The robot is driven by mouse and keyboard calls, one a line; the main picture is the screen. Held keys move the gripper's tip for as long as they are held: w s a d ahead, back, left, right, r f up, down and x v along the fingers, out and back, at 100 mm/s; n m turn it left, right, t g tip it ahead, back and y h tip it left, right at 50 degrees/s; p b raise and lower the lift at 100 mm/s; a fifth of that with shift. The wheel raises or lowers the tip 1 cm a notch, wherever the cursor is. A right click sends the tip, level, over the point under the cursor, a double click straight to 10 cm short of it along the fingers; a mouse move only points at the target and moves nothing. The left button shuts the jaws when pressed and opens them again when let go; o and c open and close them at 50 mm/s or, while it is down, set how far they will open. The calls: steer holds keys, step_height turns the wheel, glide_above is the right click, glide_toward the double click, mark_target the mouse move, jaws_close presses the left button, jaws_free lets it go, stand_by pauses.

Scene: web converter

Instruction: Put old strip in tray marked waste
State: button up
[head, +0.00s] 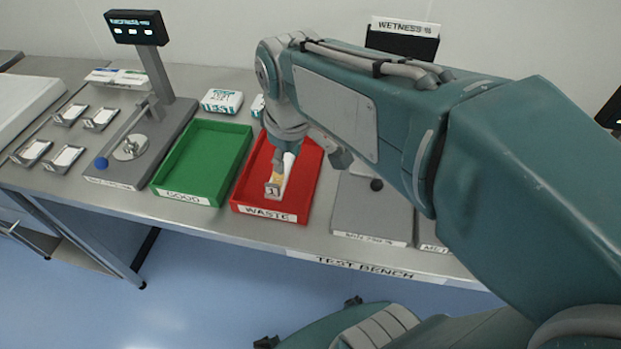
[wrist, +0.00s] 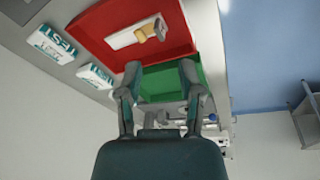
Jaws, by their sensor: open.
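The strip, white with a tan-yellow pad and a "1" at its near end (head: 273,191), lies in the red tray marked WASTE (head: 262,213). The wrist view shows the strip (wrist: 137,33) lying inside the red tray (wrist: 100,42), apart from my fingers. My gripper (wrist: 160,70) is open, with nothing between its fingers. In the head view my arm reaches over the red tray, and its wrist hides part of the tray's far side.
A green tray marked GOOD (head: 205,160) stands left of the red one. Further left are a tester with a display (head: 137,27) and several small holders. White test boxes (head: 221,101) lie behind the trays. A grey plate (head: 372,215) is at right.

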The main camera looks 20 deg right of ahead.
steer(key=s+d+m+t, duration=0.1)
steer(key=s+m+t, duration=0.2)
steer(key=s+m, duration=0.3)
steer(key=s, duration=0.3)
steer(key=shift+d, duration=0.4)
